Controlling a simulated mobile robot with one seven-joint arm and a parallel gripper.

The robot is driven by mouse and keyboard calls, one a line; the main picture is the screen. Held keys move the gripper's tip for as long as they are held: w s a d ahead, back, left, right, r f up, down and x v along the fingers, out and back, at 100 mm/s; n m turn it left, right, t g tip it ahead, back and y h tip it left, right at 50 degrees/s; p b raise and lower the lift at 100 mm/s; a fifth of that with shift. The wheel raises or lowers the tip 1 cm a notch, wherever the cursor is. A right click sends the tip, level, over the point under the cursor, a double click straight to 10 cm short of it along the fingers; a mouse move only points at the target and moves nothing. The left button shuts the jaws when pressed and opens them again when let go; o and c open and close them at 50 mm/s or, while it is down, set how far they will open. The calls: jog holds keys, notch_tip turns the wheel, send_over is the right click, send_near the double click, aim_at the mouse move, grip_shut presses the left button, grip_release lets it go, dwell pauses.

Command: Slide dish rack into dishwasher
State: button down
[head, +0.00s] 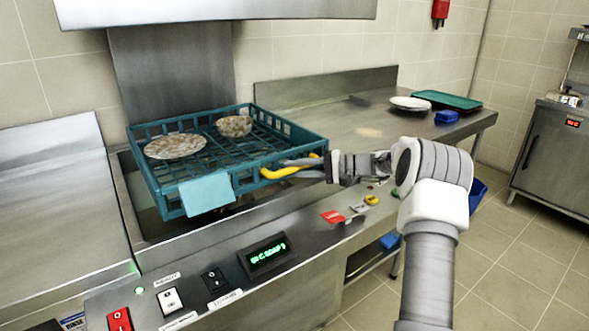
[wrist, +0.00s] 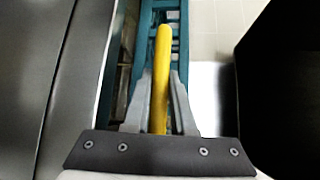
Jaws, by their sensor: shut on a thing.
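The teal dish rack (head: 240,178) sits over the open bay of the dishwasher (head: 165,228), partly on the steel counter at its right. A patterned plate (head: 175,146) and a patterned bowl (head: 234,126) are in the rack. A light teal cloth or flap (head: 205,193) hangs on its front side. My gripper (head: 300,167) is at the rack's right front side, shut on a yellow handle (head: 283,172). In the wrist view, the yellow handle (wrist: 161,75) stands between the two fingers (wrist: 160,105), with the teal rack (wrist: 160,15) beyond.
The steel counter (head: 370,125) runs to the right, with a white plate (head: 410,103), a green tray (head: 447,99) and a blue item (head: 446,116). A raised steel hood (head: 215,10) hangs above the rack. The front panel has switches and a display (head: 268,252).

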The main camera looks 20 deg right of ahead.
jog(key=c, duration=0.8)
grip_release()
jog(key=shift+o, duration=0.2)
jog(key=p+v, duration=0.3)
jog(key=v, duration=1.4)
jog(key=shift+s, duration=0.2)
